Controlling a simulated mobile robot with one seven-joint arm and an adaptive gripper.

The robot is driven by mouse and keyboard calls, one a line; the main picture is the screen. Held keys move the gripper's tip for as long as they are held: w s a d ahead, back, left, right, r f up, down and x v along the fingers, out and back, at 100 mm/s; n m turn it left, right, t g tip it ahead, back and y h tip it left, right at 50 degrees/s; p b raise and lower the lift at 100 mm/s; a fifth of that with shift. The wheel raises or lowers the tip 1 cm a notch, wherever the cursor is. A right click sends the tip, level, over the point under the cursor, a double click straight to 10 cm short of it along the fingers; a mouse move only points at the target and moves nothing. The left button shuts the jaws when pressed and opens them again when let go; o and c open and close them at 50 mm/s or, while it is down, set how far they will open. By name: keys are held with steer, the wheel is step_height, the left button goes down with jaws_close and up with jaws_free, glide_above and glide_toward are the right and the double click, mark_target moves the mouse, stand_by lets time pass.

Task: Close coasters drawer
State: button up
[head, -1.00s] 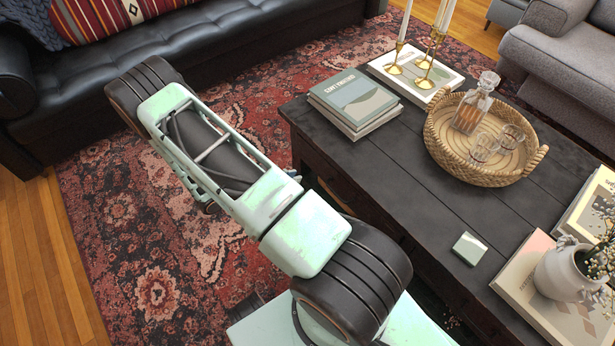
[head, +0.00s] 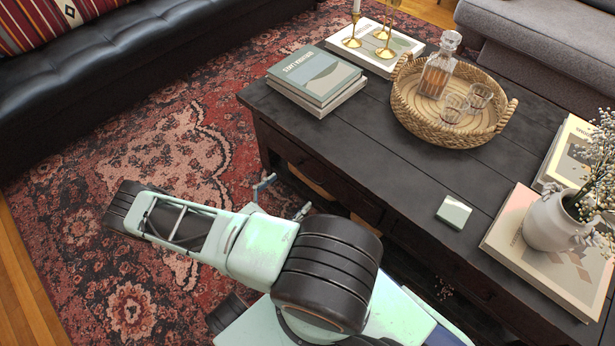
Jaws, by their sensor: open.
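A dark wooden coffee table (head: 385,160) has a drawer front (head: 340,190) along the side facing me. A thin tan strip shows low on that side, near the left end; I cannot tell whether it is a drawer's inside or something under the table. How far any drawer stands out is hard to tell, and no label shows which one is for coasters. My gripper (head: 283,198) is open beside the table's left front end, its two blue-grey fingers apart and empty. My arm hides the rest of it. A small square pale-green block (head: 454,212) lies on the tabletop.
The tabletop also holds stacked books (head: 317,80), a woven tray (head: 450,128) with a decanter and glasses, brass candlesticks (head: 386,40), and a white vase (head: 556,220) on books. A black sofa (head: 100,80) stands left. The patterned rug (head: 130,190) is clear between.

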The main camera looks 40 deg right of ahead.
mark_target(313, 171)
steer(key=d, duration=0.2)
steer(key=d+b, duration=0.1)
steer(key=d, duration=0.4)
steer(key=shift+w+d, duration=0.3)
steer(key=shift+c, duration=0.4)
steer(key=c, duration=1.4)
steer(key=shift+w+d, duration=0.15)
steer(key=shift+d, duration=1.2)
steer(key=shift+c, duration=0.2)
steer(key=o, duration=1.5)
steer(key=a, duration=0.8)
steer(key=s+a, duration=0.1)
steer(key=a, duration=0.3)
